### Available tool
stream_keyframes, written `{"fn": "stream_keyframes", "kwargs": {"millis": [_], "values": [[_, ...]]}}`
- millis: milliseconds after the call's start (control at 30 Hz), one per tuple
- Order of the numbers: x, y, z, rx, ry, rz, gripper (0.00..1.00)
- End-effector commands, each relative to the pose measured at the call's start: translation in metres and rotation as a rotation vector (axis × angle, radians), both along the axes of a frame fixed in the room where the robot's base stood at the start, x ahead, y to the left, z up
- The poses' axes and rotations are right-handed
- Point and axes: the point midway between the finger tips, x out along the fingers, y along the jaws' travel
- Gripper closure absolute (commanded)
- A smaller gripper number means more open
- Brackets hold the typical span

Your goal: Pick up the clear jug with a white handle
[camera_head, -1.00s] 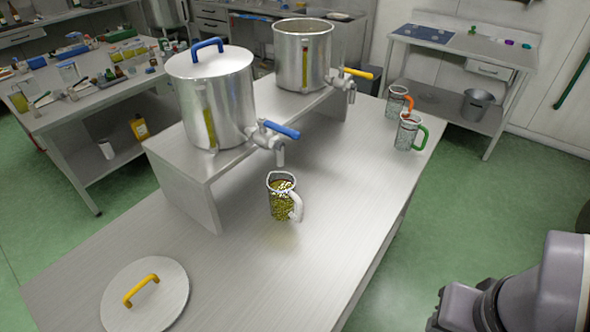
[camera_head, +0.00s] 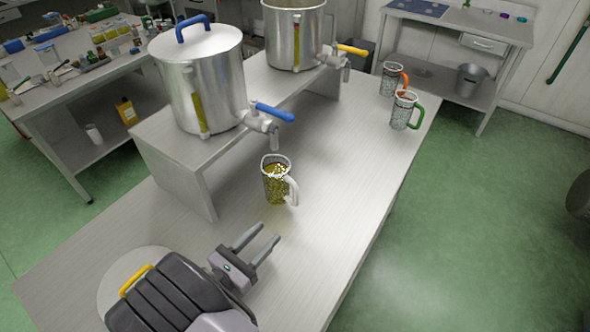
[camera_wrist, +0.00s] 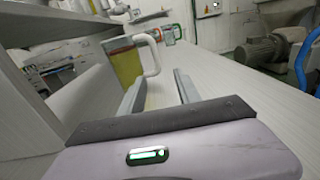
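The clear jug with a white handle (camera_head: 274,184) stands upright on the steel table, with yellow-green contents inside. Its white handle faces right in the head view. In the wrist view the jug (camera_wrist: 124,62) is ahead and left of centre, its handle on the right side. My gripper (camera_head: 262,240) is open and empty, low over the table, short of the jug and apart from it. Its two fingers also show in the wrist view (camera_wrist: 158,90), spread with a gap between them.
A lidded steel pot (camera_head: 205,85) with a blue-levered tap and an open pot (camera_head: 293,35) with a yellow-levered tap stand on a raised shelf (camera_head: 215,150). Jugs with orange (camera_head: 390,78) and green (camera_head: 402,110) handles stand farther back. A round lid (camera_head: 112,290) lies partly behind my arm.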

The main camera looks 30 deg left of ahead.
Motion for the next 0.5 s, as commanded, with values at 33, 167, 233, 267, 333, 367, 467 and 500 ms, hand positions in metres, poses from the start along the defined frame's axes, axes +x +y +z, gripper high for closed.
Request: {"fn": "stream_keyframes", "kwargs": {"millis": [33,167,233,267,333,367,467,500], "values": [[0.000,0.003,-0.003,-0.009,-0.005,0.014,0.60],[0.030,-0.001,-0.006,-0.010,-0.006,0.016,0.60],[0.052,-0.005,-0.007,-0.010,-0.006,0.014,0.60],[0.061,-0.006,-0.007,-0.010,-0.006,0.014,0.60],[0.082,-0.009,-0.007,-0.009,-0.006,0.013,0.60],[0.089,-0.010,-0.007,-0.010,-0.005,0.015,0.60],[0.108,-0.012,-0.005,-0.009,-0.005,0.015,0.60],[0.113,-0.012,-0.005,-0.009,-0.005,0.016,0.60]]}}
